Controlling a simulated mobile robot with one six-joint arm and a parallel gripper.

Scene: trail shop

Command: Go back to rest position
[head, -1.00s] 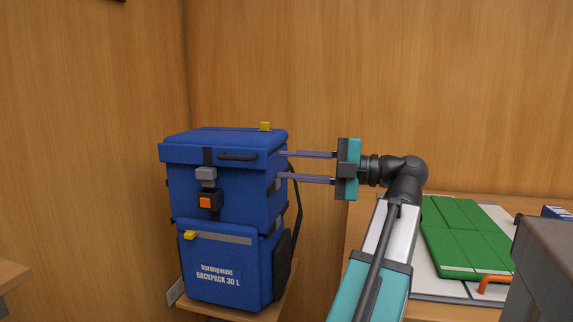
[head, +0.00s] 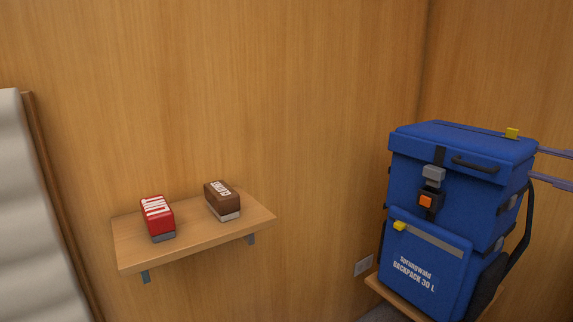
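My gripper (head: 556,168) shows only as two thin finger ends at the right edge of the head view; the rest is out of frame. The fingers lie one above the other with a gap between them, and nothing shows in that gap. They are at the right side of the blue backpack (head: 455,215), near its top. I cannot tell whether they touch it. The backpack stands upright with its lid down, and has a grey and orange buckle (head: 431,190) on its front.
The backpack stands on a wooden support (head: 397,298) in the corner. A wooden wall shelf (head: 195,250) at left holds a red box (head: 158,218) and a brown box (head: 222,200). A pale padded panel (head: 35,210) stands at the far left.

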